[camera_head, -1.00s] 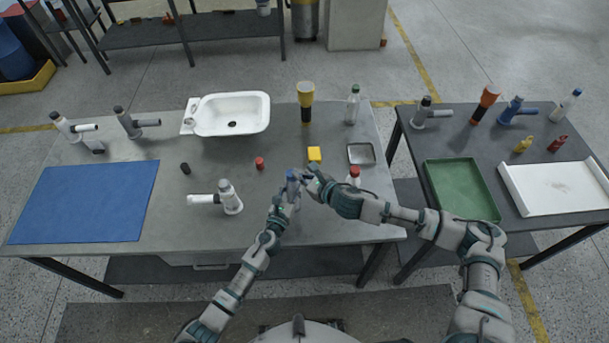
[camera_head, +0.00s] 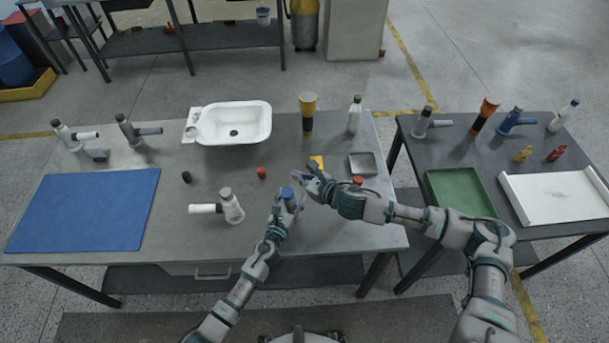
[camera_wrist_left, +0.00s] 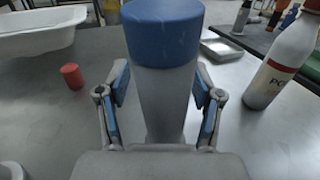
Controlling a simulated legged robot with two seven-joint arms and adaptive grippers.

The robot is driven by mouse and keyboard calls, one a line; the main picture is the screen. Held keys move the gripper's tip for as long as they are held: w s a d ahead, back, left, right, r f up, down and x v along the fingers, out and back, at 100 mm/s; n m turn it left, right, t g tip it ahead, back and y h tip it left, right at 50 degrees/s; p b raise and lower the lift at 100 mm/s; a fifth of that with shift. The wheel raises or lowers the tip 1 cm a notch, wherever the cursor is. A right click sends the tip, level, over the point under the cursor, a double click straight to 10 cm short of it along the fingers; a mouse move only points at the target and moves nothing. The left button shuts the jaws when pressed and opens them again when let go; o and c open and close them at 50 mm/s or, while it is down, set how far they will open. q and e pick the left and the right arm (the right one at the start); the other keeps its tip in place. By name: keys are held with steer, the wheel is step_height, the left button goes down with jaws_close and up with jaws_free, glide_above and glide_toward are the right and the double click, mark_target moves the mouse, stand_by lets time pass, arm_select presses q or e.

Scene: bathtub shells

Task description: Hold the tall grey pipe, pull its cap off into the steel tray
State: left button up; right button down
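The tall grey pipe (camera_wrist_left: 165,100) stands between the two fingers of my left gripper (camera_wrist_left: 163,78) in the left wrist view. The finger tips appear to press on its sides. Its blue cap (camera_wrist_left: 165,32) is on top; it also shows in the head view (camera_head: 287,192). My right gripper (camera_head: 311,180) is just right of the cap and apart from it. Its fingers look spread, with nothing between them. The steel tray (camera_head: 363,163) lies empty on the table, right of and behind my right gripper.
A red-capped bottle (camera_wrist_left: 283,60) stands close right of the pipe. A yellow block (camera_head: 317,161) is behind my right gripper. A red cap (camera_head: 262,173) and a grey pipe with a white side branch (camera_head: 231,207) are to the left. A white basin (camera_head: 235,106) lies behind.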

arm_select(q)
steer(key=shift+s+a, duration=0.15)
steer(key=shift+a, duration=0.4)
steer(key=v, duration=0.2)
steer(key=d+v, duration=0.1)
steer(key=v, duration=0.5)
steer(key=shift+s+d, duration=0.25)
steer(key=shift+s, duration=0.35)
steer(key=s+a+f+n+g+y, duration=0.2)
steer(key=s+a+n+y, duration=0.2)
steer(key=a+n, duration=0.5)
steer(key=s+a+f+n+g+y, duration=0.3)
steer(key=s+a+n+y, duration=0.2)
steer(key=n, duration=1.1)
steer(key=shift+s+a+y, duration=0.3)
steer(key=shift+s+a, duration=1.15)
steer(key=shift+a, duration=0.75)
arm_select(e)
steer(key=shift+d, duration=0.4)
arm_select(q)
steer(key=shift+a, duration=0.1)
arm_select(e)
steer(key=shift+a, duration=0.1)
